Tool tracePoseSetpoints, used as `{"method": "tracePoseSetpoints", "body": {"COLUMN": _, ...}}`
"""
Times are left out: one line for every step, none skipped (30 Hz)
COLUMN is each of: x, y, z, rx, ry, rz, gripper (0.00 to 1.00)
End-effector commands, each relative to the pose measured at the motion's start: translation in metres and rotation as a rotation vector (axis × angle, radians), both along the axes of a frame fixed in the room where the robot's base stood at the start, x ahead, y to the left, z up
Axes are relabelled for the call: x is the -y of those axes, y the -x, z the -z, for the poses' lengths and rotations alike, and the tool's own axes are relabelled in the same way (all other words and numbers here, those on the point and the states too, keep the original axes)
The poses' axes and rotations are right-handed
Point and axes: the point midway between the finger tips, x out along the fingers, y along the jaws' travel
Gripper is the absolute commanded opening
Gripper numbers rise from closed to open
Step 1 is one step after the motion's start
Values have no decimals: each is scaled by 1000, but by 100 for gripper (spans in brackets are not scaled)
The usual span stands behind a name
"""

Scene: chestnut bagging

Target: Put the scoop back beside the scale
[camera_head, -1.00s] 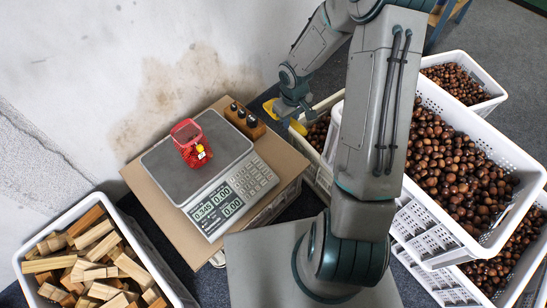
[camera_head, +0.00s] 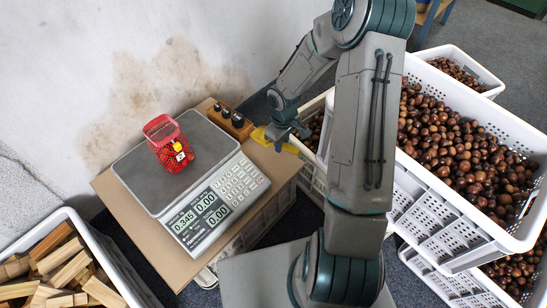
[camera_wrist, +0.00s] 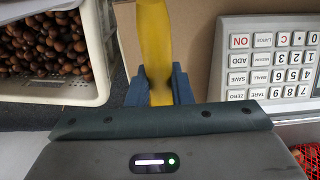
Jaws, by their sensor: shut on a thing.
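My gripper (camera_head: 285,136) is shut on the yellow scoop (camera_head: 268,139) and holds it near the right edge of the cardboard, to the right of the scale. In the wrist view the yellow scoop (camera_wrist: 156,45) sticks out between the blue fingers (camera_wrist: 157,88). The scale (camera_head: 176,165) stands on the cardboard, with its keypad (camera_wrist: 268,62) to the right in the wrist view. Its display reads 0.345. I cannot tell whether the scoop touches the cardboard.
A wooden block with dark weights (camera_head: 232,119) stands behind the scale, close to the scoop. White crates of chestnuts (camera_head: 520,238) stand at the right. A crate of wood pieces (camera_head: 72,218) is at the lower left. Bare cardboard (camera_head: 275,165) shows right of the scale.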

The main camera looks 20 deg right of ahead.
Motion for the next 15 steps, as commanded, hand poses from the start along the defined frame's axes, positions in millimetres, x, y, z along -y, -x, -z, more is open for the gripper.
{"method": "tracePoseSetpoints", "body": {"x": 0, "y": 1, "z": 15, "rx": -3, "ry": -1, "rz": 0, "gripper": 0}}
{"method": "tracePoseSetpoints", "body": {"x": 0, "y": 0, "z": 21, "rx": -2, "ry": -1, "rz": -1, "gripper": 0}}
{"method": "tracePoseSetpoints", "body": {"x": 0, "y": 0, "z": 26, "rx": -1, "ry": 0, "rz": -1, "gripper": 0}}
{"method": "tracePoseSetpoints", "body": {"x": 0, "y": 0, "z": 29, "rx": -1, "ry": -1, "rz": 0, "gripper": 0}}
{"method": "tracePoseSetpoints", "body": {"x": 0, "y": 0, "z": 31, "rx": -1, "ry": -1, "rz": 0, "gripper": 0}}
{"method": "tracePoseSetpoints", "body": {"x": -1, "y": 0, "z": 34, "rx": -1, "ry": -1, "rz": 0, "gripper": 0}}
{"method": "tracePoseSetpoints", "body": {"x": -1, "y": 0, "z": 37, "rx": -1, "ry": -1, "rz": -1, "gripper": 0}}
{"method": "tracePoseSetpoints", "body": {"x": 0, "y": 0, "z": 40, "rx": -1, "ry": -1, "rz": -1, "gripper": 0}}
{"method": "tracePoseSetpoints", "body": {"x": -1, "y": 0, "z": 45, "rx": -1, "ry": -1, "rz": -2, "gripper": 0}}
{"method": "tracePoseSetpoints", "body": {"x": -1, "y": 0, "z": 50, "rx": -1, "ry": -1, "rz": -1, "gripper": 0}}
{"method": "tracePoseSetpoints", "body": {"x": -1, "y": 0, "z": 56, "rx": -1, "ry": -1, "rz": 0, "gripper": 0}}
{"method": "tracePoseSetpoints", "body": {"x": -1, "y": 0, "z": 63, "rx": -1, "ry": -2, "rz": -1, "gripper": 0}}
{"method": "tracePoseSetpoints", "body": {"x": -1, "y": 0, "z": 69, "rx": -2, "ry": -1, "rz": -1, "gripper": 0}}
{"method": "tracePoseSetpoints", "body": {"x": 0, "y": 0, "z": 74, "rx": -2, "ry": -1, "rz": -1, "gripper": 0}}
{"method": "tracePoseSetpoints", "body": {"x": 0, "y": 0, "z": 78, "rx": -1, "ry": -1, "rz": 0, "gripper": 0}}
